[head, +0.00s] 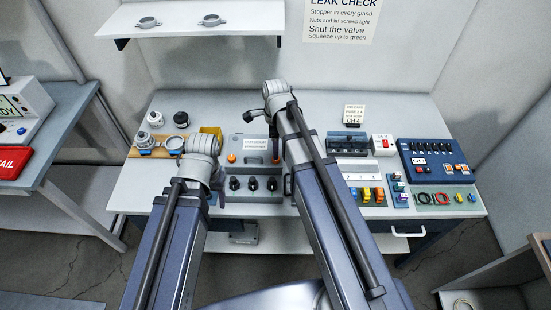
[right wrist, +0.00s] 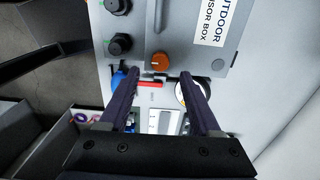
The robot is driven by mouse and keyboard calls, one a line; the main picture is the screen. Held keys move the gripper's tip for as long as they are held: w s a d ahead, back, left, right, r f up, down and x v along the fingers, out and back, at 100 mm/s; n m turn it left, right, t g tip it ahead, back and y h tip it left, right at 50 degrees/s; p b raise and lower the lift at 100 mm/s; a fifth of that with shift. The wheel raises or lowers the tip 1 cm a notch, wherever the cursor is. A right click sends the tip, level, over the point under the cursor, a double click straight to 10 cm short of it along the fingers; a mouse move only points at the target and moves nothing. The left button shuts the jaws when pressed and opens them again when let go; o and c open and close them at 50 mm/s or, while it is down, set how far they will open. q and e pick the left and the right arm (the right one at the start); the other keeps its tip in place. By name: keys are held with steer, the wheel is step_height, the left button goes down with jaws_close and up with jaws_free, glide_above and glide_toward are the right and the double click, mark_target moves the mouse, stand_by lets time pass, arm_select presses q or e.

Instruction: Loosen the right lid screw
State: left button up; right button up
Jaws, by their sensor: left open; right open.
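The grey sensor box (head: 250,196) stands on the bench in the head view, with a white label, an orange lid screw (head: 232,158) at its left and black glands along its front. In the right wrist view an orange lid screw (right wrist: 160,61) with a slot shows on the box lid (right wrist: 180,25), beside the printed label. My right gripper (right wrist: 163,75) is open and empty; its two fingertips lie on either side of this screw in the picture, with no contact visible. My left gripper (head: 216,190) is at the box's left front; its fingertips are hard to make out.
A wooden holder (head: 160,152) with round parts sits left of the box. Right of it are colored blocks (head: 372,194), a blue panel (head: 436,160) and cable rings (head: 441,198). A shelf (head: 190,20) with two rings hangs above.

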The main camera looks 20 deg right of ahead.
step_height(320, 180, down, 5)
steer(key=b, duration=0.4)
steer(key=shift+f, duration=0.15)
jaws_close()
stand_by(0.4)
